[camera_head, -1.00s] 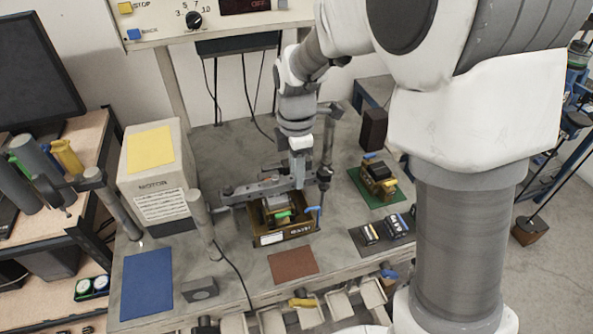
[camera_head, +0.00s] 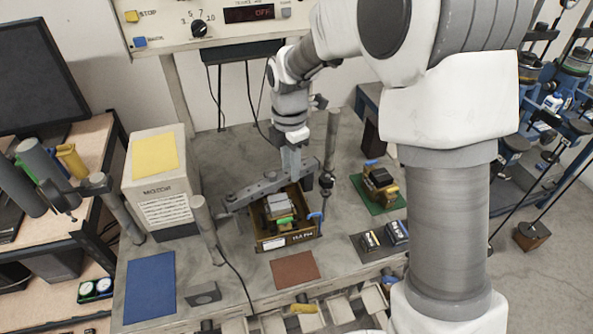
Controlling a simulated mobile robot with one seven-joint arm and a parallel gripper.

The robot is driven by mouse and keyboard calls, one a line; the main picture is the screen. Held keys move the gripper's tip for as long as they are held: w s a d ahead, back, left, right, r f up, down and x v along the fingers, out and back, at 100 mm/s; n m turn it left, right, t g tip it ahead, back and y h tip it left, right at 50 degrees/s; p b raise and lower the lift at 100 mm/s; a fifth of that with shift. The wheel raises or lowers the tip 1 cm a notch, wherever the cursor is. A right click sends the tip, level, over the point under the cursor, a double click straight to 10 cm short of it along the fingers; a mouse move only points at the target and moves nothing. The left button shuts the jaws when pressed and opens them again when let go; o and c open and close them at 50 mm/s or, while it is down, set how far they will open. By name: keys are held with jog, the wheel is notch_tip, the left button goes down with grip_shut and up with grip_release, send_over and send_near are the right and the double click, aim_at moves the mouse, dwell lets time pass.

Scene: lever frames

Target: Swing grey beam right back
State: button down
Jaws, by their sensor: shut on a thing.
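The grey beam (camera_head: 256,191) is a long flat bar over the middle of the workbench. Its left end lies near a grey post and is lower in the picture than its right part. Its right part reaches towards the upright grey post (camera_head: 331,140) with a dark clamp. My gripper (camera_head: 291,171) points down and is shut on the beam right of its middle; the fingertips are small and partly hidden. Below the beam stands an open brown box (camera_head: 288,241) with grey and green parts in it.
A motor box (camera_head: 160,180) with a yellow top stands left of the beam, and a short grey post (camera_head: 206,228) stands in front of it. A green mat (camera_head: 385,203) with a yellow-black device lies right. Blue (camera_head: 150,285) and brown (camera_head: 295,268) mats lie in front.

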jog(key=w+a+n+p, duration=0.1)
jog(key=w+a+n, duration=0.1)
jog(key=w+a+n+p, duration=0.1)
jog(key=w+a+n, duration=0.1)
jog(key=shift+w+a+r+n+p, duration=0.15)
jog(key=shift+w+r+n+p, duration=0.05)
jog(key=shift+n+p, duration=0.1)
jog(key=w+a+n+p, duration=0.2)
jog(key=a+n+p, duration=0.1)
jog(key=a+n, duration=0.4)
jog(key=shift+w+a+p, duration=0.25)
jog(key=shift+a+p, duration=0.1)
jog(key=shift+a, duration=0.35)
jog(key=shift+a+f, duration=0.1)
jog(key=shift+f, duration=0.05)
jog(key=c, duration=0.6)
grip_release()
notch_tip(320, 180, up, 17)
jog(key=shift+s+r+b, duration=0.1)
jog(key=shift+r+b, duration=0.1)
jog(key=shift+b, duration=0.3)
